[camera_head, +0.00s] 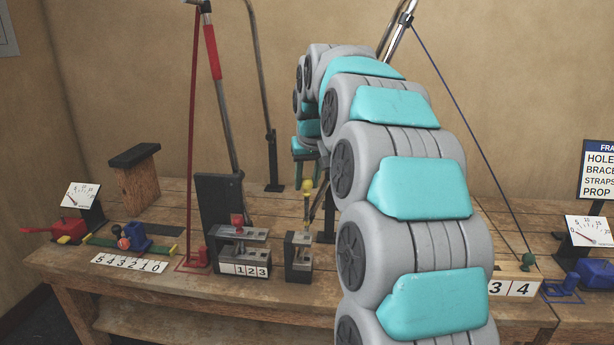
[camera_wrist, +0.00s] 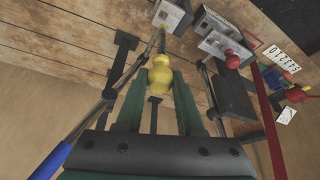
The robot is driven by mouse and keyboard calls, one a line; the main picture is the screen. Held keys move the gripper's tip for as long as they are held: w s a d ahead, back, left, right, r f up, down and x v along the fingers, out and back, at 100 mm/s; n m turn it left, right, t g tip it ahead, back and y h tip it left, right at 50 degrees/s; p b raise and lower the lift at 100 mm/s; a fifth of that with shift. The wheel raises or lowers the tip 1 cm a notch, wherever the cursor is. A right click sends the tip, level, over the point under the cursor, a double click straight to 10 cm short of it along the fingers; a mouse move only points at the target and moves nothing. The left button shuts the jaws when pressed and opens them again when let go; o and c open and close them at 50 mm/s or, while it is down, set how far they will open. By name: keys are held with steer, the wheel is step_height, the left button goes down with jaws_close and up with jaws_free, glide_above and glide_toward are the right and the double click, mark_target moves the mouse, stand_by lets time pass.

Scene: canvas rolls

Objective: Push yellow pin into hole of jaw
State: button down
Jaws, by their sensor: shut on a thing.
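The yellow pin (camera_head: 307,187) has a round knob and a thin shaft and stands roughly upright above the small metal jaw (camera_head: 299,257). My gripper (camera_head: 306,168) points down from above and is shut on the yellow knob. In the wrist view the yellow pin (camera_wrist: 160,74) sits between the dark green fingers of my gripper (camera_wrist: 160,82). Its shaft runs toward the small jaw (camera_wrist: 172,17) at the top edge. The hole is hidden, and I cannot tell whether the shaft's tip is inside it.
A larger jaw (camera_head: 240,250) with a red-knobbed pin (camera_head: 237,219) stands just left, before a dark upright plate (camera_head: 218,190). A red strap (camera_head: 192,130) and leaning pole (camera_head: 222,110) rise behind. A blue block (camera_head: 136,238) sits farther left. My arm hides the bench's middle right.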

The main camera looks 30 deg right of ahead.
mark_target(307, 223)
steer(key=shift+f+b, duration=0.4)
steer(key=shift+f, duration=0.9)
steer(key=shift+f+b, duration=1.95)
steer(key=shift+f, duration=2.95)
steer(key=shift+c, duration=2.2)
jaws_free()
steer(key=v, duration=0.7)
steer(key=shift+s+r, duration=0.2)
steer(key=shift+r, duration=0.15)
